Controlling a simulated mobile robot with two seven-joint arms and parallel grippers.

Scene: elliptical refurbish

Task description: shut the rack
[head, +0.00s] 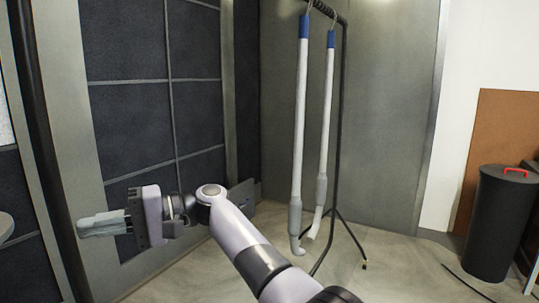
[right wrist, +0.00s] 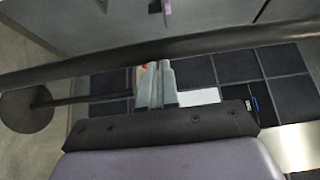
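No part in view is clearly the rack's door or drawer. A black metal stand (head: 343,110) with two hanging white tubes (head: 299,125) is one rack-like thing. A tall wall of dark square panels (head: 125,122) in a grey frame stands at the left. My right gripper (head: 84,227) reaches left in front of these panels. Its grey fingers lie side by side, and in the right wrist view (right wrist: 157,84) they look closed with nothing clear between them. Whether they touch anything is not clear. My left gripper is not in view.
A black pole (head: 40,140) rises at the left and a dark bar (right wrist: 220,43) crosses the right wrist view near the fingers. A black bin (head: 498,225) with a red handle stands at the right. Some floor (head: 405,275) between stand and bin is clear.

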